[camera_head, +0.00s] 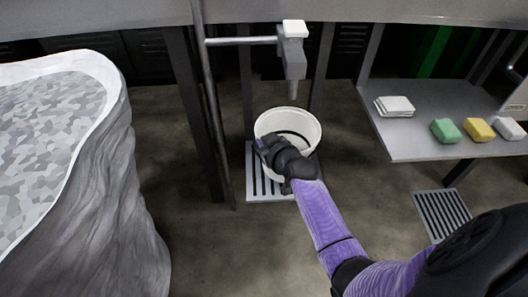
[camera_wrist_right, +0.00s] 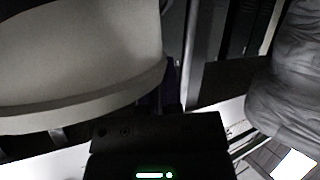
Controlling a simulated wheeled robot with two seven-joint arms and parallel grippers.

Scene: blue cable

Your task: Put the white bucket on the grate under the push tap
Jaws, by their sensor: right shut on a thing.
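The white bucket (camera_head: 307,126) is upright or nearly so below the push tap (camera_head: 293,62), its open mouth facing up. It also fills the upper left of the right wrist view (camera_wrist_right: 75,60). My right gripper (camera_head: 272,150) is shut on the near left side of the bucket; its fingertips are partly hidden by the hand. The slatted grate (camera_head: 256,186) shows below and left of the bucket, which covers its upper right part. I cannot tell whether the bucket's bottom touches the grate. My left gripper is not in view.
A vertical pipe (camera_head: 212,100) stands left of the bucket. A grey shelf (camera_head: 410,145) on the right holds a white stack (camera_head: 394,106) and green, yellow and white blocks. A second floor grate (camera_head: 442,213) lies at right. A grey draped basin (camera_head: 110,190) stands at left.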

